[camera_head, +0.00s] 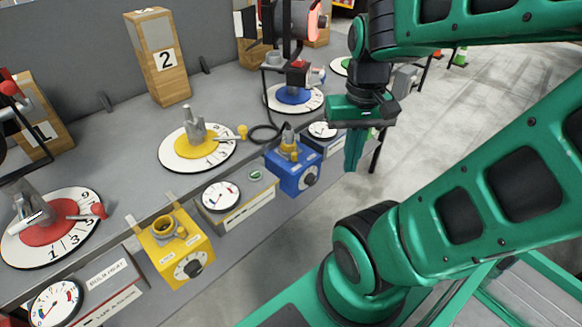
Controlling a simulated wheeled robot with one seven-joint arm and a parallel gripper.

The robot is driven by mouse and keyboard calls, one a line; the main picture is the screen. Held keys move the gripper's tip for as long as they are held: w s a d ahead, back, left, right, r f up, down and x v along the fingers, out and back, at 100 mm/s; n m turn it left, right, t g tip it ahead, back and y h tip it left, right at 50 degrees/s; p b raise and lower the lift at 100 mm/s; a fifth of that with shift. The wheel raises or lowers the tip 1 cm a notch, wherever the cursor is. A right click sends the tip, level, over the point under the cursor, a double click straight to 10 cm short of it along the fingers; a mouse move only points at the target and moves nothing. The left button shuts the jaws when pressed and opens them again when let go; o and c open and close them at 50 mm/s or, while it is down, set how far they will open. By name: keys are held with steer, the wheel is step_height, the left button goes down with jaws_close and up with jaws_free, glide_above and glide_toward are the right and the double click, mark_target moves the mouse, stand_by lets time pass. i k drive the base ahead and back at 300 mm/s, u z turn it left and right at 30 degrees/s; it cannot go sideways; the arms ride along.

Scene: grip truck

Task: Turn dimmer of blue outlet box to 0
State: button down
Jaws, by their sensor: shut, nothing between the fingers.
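The blue outlet box (293,170) hangs at the front edge of the grey truck bed, in the middle of the head view. Its round black-and-white dimmer (311,175) is on the front face; its setting is too small to read. A yellow connector (289,148) sits on top of the box. My green gripper (353,158) is to the right of the box, pointing down, with its fingers together. It is apart from the box and holds nothing.
A yellow outlet box (180,255) hangs further left on the same edge. Gauge panels (236,200) sit between and beside the boxes. Round numbered dials with yellow (197,147), red (50,228) and blue (295,97) centres lie on the bed.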

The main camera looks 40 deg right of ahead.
mark_target(310, 179)
steer(key=z, duration=3.25)
steer(key=k, duration=1.1)
steer(key=u, duration=0.65)
